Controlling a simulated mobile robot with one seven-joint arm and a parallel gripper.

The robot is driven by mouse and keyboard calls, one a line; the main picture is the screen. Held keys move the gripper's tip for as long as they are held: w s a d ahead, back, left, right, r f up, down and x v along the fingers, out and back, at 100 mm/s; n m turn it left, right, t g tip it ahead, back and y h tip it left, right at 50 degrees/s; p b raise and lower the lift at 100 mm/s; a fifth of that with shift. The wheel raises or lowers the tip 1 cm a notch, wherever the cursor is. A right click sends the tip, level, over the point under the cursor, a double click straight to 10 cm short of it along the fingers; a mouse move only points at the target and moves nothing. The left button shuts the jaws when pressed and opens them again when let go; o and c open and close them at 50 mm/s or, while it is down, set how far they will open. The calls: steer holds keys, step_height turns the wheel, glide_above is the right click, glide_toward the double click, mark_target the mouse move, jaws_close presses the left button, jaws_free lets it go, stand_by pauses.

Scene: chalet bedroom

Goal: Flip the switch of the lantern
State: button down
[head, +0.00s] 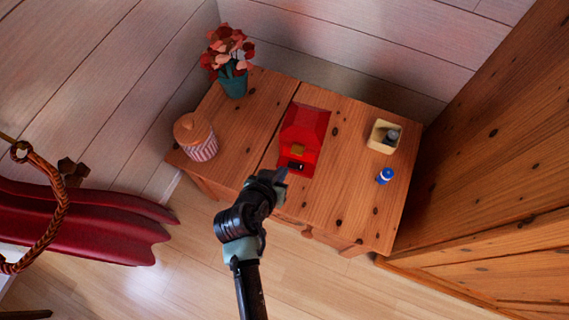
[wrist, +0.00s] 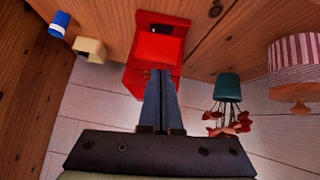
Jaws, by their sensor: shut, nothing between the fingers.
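The red lantern (head: 308,128) stands on the wooden cabinet, near the middle of its top. A small black switch (head: 296,166) sits low on its front, on a red base; it also shows in the wrist view (wrist: 160,29). My gripper (head: 283,174) is shut and empty, just in front of the lantern at the switch's lower left in the head view. In the wrist view its fingers (wrist: 158,73) overlap the lantern's red body (wrist: 150,50). I cannot tell whether they touch it.
On the cabinet top (head: 345,190) are a flower pot (head: 234,85), a striped jar (head: 202,149) with a brown lid, a cream container (head: 377,138) with a dark item, and a small blue-and-white bottle (head: 385,176). A large wooden wall or furniture side (head: 500,150) rises on the right.

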steer(key=shift+s, duration=0.1)
stand_by(0.3)
steer(key=b, duration=0.2)
steer(key=d+b, duration=0.1)
steer(key=b, duration=0.2)
steer(key=shift+s+d+r, duration=0.1)
steer(key=shift+s+r, duration=0.05)
steer(key=shift+r, duration=0.2)
steer(key=b, duration=0.4)
glide_above(296, 166)
steer(key=s, duration=0.2)
step_height(296, 166, down, 7)
step_height(296, 166, down, 3)
steer(key=shift+w+d+r+b, duration=0.1)
steer(key=shift+w+d+b, duration=0.05)
steer(key=shift+b, duration=0.45)
steer(key=shift+d+f, duration=0.1)
steer(key=shift+f, duration=0.55)
